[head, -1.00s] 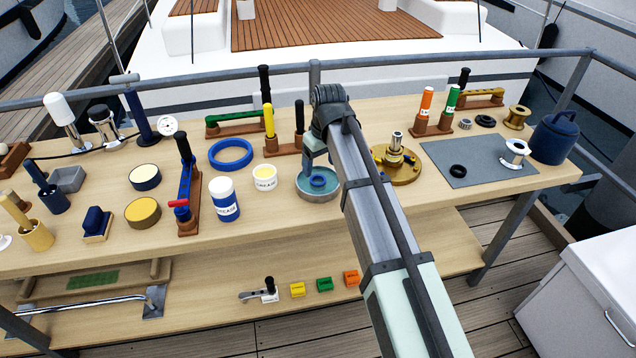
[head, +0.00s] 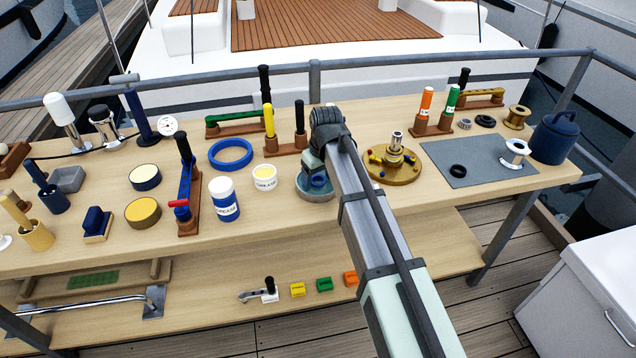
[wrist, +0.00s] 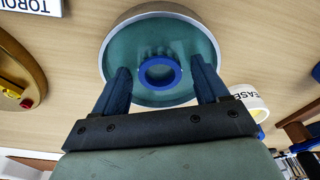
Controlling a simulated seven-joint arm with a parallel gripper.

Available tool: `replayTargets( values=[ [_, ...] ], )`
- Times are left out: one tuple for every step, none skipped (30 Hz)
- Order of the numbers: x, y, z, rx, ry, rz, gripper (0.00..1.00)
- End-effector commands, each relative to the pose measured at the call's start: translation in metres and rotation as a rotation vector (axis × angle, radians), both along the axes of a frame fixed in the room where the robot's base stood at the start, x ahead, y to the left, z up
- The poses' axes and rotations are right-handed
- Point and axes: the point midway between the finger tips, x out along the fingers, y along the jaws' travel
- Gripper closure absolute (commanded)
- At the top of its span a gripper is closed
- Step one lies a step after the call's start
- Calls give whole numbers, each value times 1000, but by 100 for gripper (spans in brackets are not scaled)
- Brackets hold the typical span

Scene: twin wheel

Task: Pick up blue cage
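The blue cage appears to be the small blue ring (wrist: 160,87) lying in a round dish (wrist: 111,48) with a teal inside and a pale rim. The ring partly shows in the head view (head: 319,181), in the dish (head: 305,194). My gripper (wrist: 160,69) is open and empty, with one dark blue finger on each side of the ring and a visible gap to both. In the head view my gripper (head: 312,168) is over the dish and hides part of it. I cannot tell how far the fingertips are above the ring.
A larger blue ring (head: 231,166) lies left of the dish. A grease tub (head: 265,178) and a grease bottle (head: 224,205) stand close on the left. A brass flange (head: 405,178) with a spindle stands close on the right. A rail runs behind the table.

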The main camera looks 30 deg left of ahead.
Motion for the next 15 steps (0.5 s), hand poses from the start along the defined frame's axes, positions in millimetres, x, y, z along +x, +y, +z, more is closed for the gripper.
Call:
replayTargets(
  values=[
    [0,0,0,0,0,0,31],
    [0,0,0,0,0,0,34],
    [0,0,0,0,0,0,38],
    [0,0,0,0,0,0,41],
    [0,0,0,0,0,0,44],
    [0,0,0,0,0,0,48],
    [0,0,0,0,0,0,51],
    [0,0,0,0,0,0,53],
    [0,0,0,0,0,0,57],
    [0,0,0,0,0,0,60],
    [0,0,0,0,0,0,63],
    [0,0,0,0,0,0,67],
    [0,0,0,0,0,0,70],
    [0,0,0,0,0,0,73],
    [0,0,0,0,0,0,76]
  ],
)
